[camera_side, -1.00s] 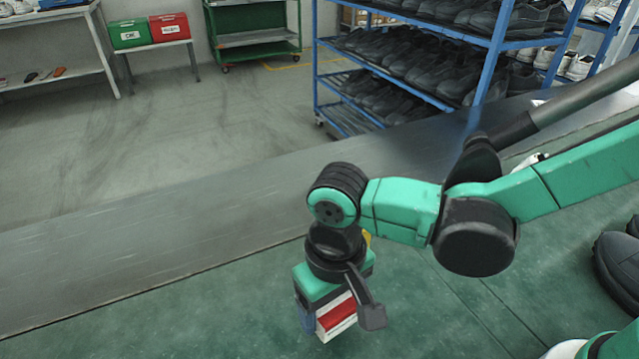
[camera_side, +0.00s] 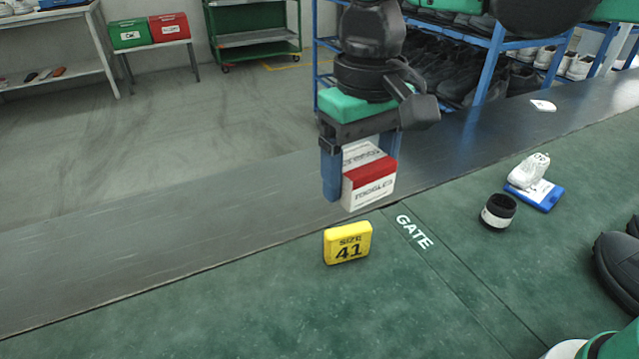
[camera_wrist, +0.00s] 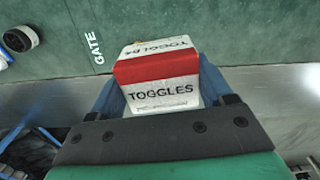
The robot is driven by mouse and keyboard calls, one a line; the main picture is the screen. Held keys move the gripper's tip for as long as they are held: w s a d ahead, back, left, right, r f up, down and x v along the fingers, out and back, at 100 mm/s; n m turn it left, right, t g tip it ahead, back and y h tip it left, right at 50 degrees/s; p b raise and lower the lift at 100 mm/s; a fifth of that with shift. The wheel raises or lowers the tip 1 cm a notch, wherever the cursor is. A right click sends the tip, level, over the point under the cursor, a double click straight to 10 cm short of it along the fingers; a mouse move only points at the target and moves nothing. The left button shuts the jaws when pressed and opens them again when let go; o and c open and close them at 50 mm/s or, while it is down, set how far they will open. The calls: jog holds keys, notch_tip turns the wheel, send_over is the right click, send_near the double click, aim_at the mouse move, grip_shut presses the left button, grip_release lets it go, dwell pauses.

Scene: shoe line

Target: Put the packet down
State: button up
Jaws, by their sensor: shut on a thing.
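The packet (camera_side: 368,186) is a white box with a red band, marked TOGGLES. My gripper (camera_side: 361,178) is shut on it, with a blue finger on each side. In the side view it hangs in front of the grey belt, above the level of the green table (camera_side: 250,310). In the wrist view the packet (camera_wrist: 158,80) sits between the blue fingers of my gripper (camera_wrist: 160,88), its lettered faces toward the camera. The spot under the packet is partly hidden by it in the wrist view.
A yellow SIZE 41 block (camera_side: 347,243) stands on the table below the packet. GATE lettering (camera_side: 413,231) lies to its right. Further right are a black-and-white roll (camera_side: 498,211) and a white shoe-shaped item (camera_side: 528,171) on a blue pad (camera_side: 541,196). The grey belt (camera_side: 150,235) runs behind.

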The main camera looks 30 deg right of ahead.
aim_at(331, 333)
jog(key=w+d+f, duration=0.1)
jog(key=w+d, duration=0.2)
jog(key=d, duration=0.5)
jog(key=w+d+m, duration=0.1)
jog(key=w+d, duration=0.2)
jog(key=d, duration=0.5)
jog(key=shift+f, duration=0.4)
jog(key=shift+n, duration=0.4)
jog(key=s+a, duration=0.1)
jog(key=a, duration=0.2)
jog(key=s+a, duration=0.1)
jog(key=a, duration=0.3)
jog(key=s+a+r, duration=0.1)
jog(key=a, duration=0.3)
jog(key=s+a+r, duration=0.1)
jog(key=s+a, duration=0.6)
jog(key=a, duration=0.3)
jog(key=shift+s+r+n, duration=0.2)
jog(key=shift+s+n, duration=0.05)
jog(key=shift+n, duration=0.05)
notch_tip(331, 333, down, 20)
jog(key=shift+r, duration=0.2)
